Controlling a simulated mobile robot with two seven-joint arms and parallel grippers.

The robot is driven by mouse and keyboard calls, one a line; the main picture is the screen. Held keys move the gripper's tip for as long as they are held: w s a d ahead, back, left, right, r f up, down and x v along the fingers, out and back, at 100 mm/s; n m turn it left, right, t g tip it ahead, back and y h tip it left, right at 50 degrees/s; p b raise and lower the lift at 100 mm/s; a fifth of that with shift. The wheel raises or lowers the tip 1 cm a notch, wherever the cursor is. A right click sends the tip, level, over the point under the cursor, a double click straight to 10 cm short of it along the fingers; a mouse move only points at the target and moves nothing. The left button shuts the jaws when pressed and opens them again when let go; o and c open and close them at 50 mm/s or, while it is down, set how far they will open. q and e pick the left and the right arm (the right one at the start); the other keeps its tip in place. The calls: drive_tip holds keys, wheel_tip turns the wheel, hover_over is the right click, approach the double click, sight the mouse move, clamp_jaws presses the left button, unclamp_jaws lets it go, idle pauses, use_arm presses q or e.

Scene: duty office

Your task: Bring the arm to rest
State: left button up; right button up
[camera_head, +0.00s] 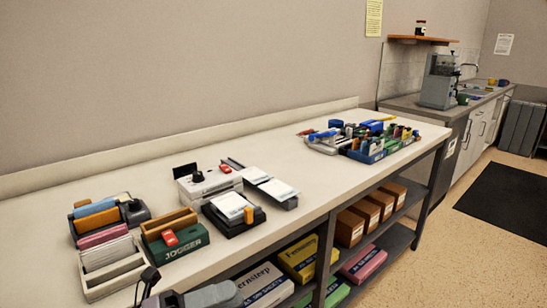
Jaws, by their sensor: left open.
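My left gripper (146,281) shows at the bottom edge, low in front of the workbench (330,180), with part of my grey arm beside it. Its dark finger reaches up near the front corner of a white divided box (112,270). It is open, and I see nothing between its fingers. Whether it touches the box I cannot tell. Most of the arm is cut off by the frame. My right gripper is not in view.
A green JOGGER box (175,247), a folder rack (100,215), a white printer-like device (208,187) and a black paper tray (233,214) crowd the near bench. Blue bins (362,155) with tools stand farther back. The bench middle is clear. Boxes fill the shelf below.

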use_arm(q)
drive_tip(key=a+f+n+t+y, duration=0.45)
drive_tip(key=f+n+y, duration=0.25)
drive_tip(key=n, duration=0.6)
drive_tip(key=a+f+n+t+y, duration=0.4)
drive_tip(key=f+n+t+y, duration=0.25)
drive_tip(key=n, duration=0.65)
drive_tip(key=s+a+f+n+g+y, duration=0.2)
drive_tip(key=s+f+n+g, duration=0.1)
drive_tip(key=s+f, duration=0.3)
drive_tip(key=s+a+f+n+g+y, duration=0.1)
drive_tip(key=s+f+n+g+y, duration=0.1)
drive_tip(key=s+f+n, duration=0.3)
wheel_tip(320, 180, down, 4)
drive_tip(key=shift+s+a+r+n+g, duration=0.25)
drive_tip(key=shift+s+a+n+g, duration=0.15)
drive_tip(key=shift+s+g, duration=0.45)
